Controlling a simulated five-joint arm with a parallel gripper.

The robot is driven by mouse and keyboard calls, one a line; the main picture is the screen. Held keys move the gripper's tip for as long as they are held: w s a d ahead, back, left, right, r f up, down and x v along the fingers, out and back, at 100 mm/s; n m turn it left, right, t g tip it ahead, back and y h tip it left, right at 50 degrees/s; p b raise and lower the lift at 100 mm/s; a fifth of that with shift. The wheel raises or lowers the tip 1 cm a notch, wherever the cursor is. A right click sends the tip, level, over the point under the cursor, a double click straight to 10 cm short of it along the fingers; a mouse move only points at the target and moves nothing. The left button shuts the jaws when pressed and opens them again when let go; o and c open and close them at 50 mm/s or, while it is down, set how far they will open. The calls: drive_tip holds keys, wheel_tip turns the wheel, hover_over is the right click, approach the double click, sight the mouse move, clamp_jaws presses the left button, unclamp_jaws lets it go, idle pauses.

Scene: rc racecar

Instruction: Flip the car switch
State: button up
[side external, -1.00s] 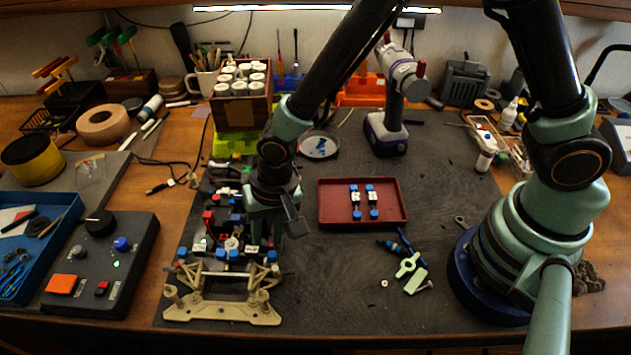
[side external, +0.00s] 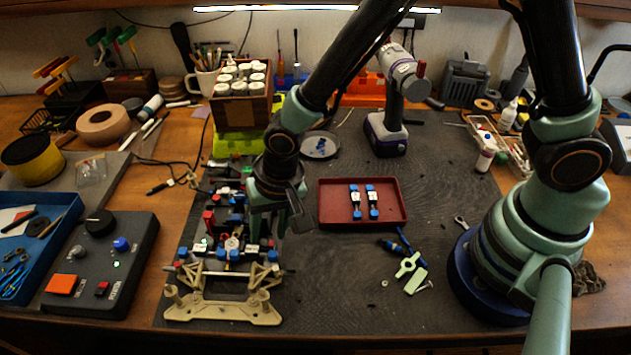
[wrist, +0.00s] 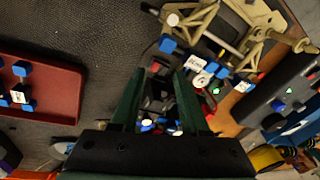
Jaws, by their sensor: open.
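The RC car (side external: 228,235) stands on the dark mat, with a tan front frame, blue caps and red and dark parts. My gripper (side external: 285,222) is over the car's right side, pointing down. In the wrist view my gripper (wrist: 157,85) has its two green fingers apart, with dark car parts between and beneath them and nothing held. The car (wrist: 205,65) also fills the upper right there, with a white round part and a small green light. I cannot tell which part is the switch; my gripper and arm hide some of the car.
A red tray (side external: 330,220) with two small blue-and-white parts lies right of the car. A wooden bottle crate (side external: 240,115) stands behind the car. A control box (side external: 130,235) is at left. A pale green tool (side external: 408,265) lies on the mat. Mat right of the tray is mostly clear.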

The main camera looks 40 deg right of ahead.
drive_tip(key=v, duration=1)
drive_tip(key=shift+r, duration=0.35)
drive_tip(key=d+r+n+t, duration=0.1)
drive_tip(key=d+r, duration=0.3)
drive_tip(key=d, duration=0.3)
drive_tip(key=s+d+r+n+t+h, duration=0.1)
drive_tip(key=d+r+n, duration=0.1)
drive_tip(key=d, duration=0.6)
drive_tip(key=s+d+r+n+t, duration=0.1)
drive_tip(key=d+r, duration=0.4)
drive_tip(key=d, duration=0.2)
drive_tip(key=shift+d+r+n+t, duration=0.25)
drive_tip(key=shift+r+n+t, duration=0.05)
